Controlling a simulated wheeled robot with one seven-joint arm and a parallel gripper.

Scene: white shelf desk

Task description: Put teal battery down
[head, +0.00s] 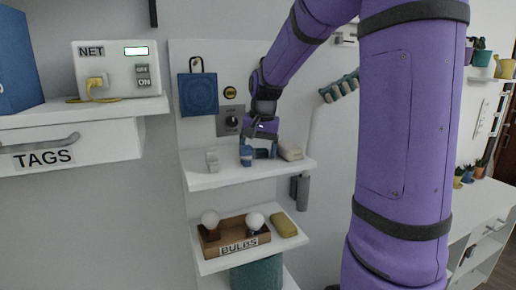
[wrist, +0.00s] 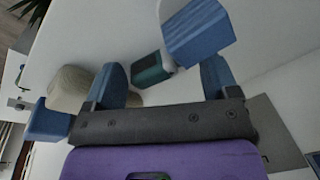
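The teal battery (wrist: 151,69), with a pale end, shows between and beyond my gripper's fingers in the wrist view. In the head view a teal patch (head: 263,153) shows under my gripper (head: 260,148), over the upper shelf (head: 215,180). My gripper (wrist: 163,82) has its two blue fingers wide apart, with visible gaps beside the battery. A blue block (wrist: 198,35) lies close to the battery's pale end. I cannot tell exactly how the battery rests, as the fingers partly hide it in the head view.
A beige item (head: 291,152) lies right of my gripper on the shelf; a small pale object (head: 212,161) stands to its left. The lower shelf holds a bulb box (head: 238,249) and a yellow item (head: 284,225).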

